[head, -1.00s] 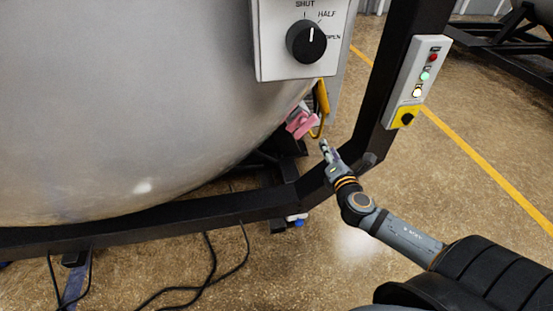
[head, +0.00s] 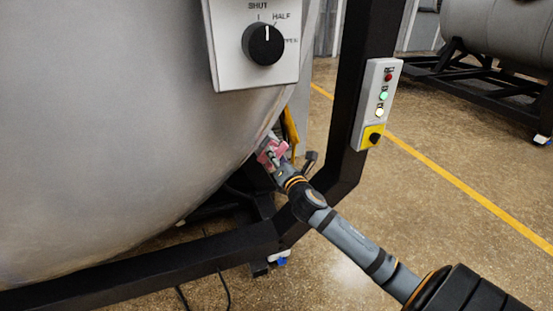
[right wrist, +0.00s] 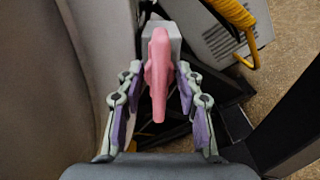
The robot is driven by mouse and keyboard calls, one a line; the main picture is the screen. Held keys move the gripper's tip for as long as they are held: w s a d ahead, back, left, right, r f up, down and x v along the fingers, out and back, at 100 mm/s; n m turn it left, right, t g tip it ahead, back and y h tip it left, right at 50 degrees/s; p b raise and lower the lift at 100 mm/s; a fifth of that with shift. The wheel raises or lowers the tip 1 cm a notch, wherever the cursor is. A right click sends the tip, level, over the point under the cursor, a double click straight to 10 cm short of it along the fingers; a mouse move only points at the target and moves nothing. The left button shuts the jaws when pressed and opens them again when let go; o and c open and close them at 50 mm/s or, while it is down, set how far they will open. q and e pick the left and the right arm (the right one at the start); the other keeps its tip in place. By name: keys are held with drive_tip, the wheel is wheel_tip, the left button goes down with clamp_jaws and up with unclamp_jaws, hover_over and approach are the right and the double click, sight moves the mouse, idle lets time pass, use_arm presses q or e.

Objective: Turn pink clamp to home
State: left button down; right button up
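The pink clamp (head: 272,152) is mounted low on the right side of the big grey furnace vessel (head: 120,120). In the right wrist view the pink clamp (right wrist: 158,75) stands on a grey block (right wrist: 172,35) and points toward my wrist. My right gripper (head: 274,160) is at the clamp and partly covers it in the head view. In the right wrist view its two fingers (right wrist: 158,85) are open, one on each side of the clamp, with gaps visible between fingers and clamp. My left gripper is not in view.
A black frame (head: 345,110) stands right of the clamp, carrying a button box (head: 377,100). A knob panel (head: 255,75) is above. A yellow handle (head: 291,130) is close behind the clamp; it also shows in the right wrist view (right wrist: 236,12).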

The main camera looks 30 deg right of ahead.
drive_tip(key=shift+w, duration=0.2)
clamp_jaws()
